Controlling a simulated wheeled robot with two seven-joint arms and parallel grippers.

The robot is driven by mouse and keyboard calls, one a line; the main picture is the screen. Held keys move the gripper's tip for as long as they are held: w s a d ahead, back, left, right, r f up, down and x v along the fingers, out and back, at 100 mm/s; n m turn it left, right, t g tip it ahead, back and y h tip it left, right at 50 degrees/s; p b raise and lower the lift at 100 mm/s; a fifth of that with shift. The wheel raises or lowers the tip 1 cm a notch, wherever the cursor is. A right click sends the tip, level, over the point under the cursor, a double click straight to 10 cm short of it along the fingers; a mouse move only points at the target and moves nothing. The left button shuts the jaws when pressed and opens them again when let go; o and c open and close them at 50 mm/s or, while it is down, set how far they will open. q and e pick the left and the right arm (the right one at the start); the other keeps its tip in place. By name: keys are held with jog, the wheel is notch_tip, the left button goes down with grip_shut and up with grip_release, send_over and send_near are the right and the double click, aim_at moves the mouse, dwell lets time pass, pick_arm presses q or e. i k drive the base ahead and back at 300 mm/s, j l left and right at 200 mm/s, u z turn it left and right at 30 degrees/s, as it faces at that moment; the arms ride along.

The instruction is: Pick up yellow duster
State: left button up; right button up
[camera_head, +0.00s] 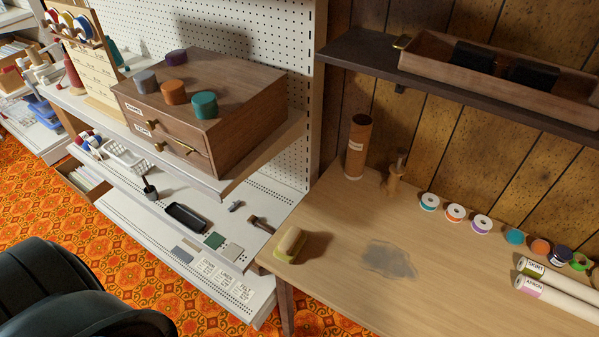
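The yellow duster (291,245) appears to be the small block at the left front corner of the wooden table (340,300). It has a rounded tan top and a yellow-green base, and lies on the tabletop close to the edge. A grey dusty patch (389,260) lies on the table to its right. Neither of my grippers shows; a black part of my own body is at the lower left, well apart from the duster.
A brown cylinder (358,147) and a small wooden stand (396,174) are at the table's back. Spools (455,212) and white rolls (550,295) line the right. A white shelf with a wooden drawer box (240,90) stands left. The table's front middle is clear.

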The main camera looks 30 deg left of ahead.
aim_at(292, 241)
jog(key=k+u, duration=0.15)
jog(key=u, duration=0.7)
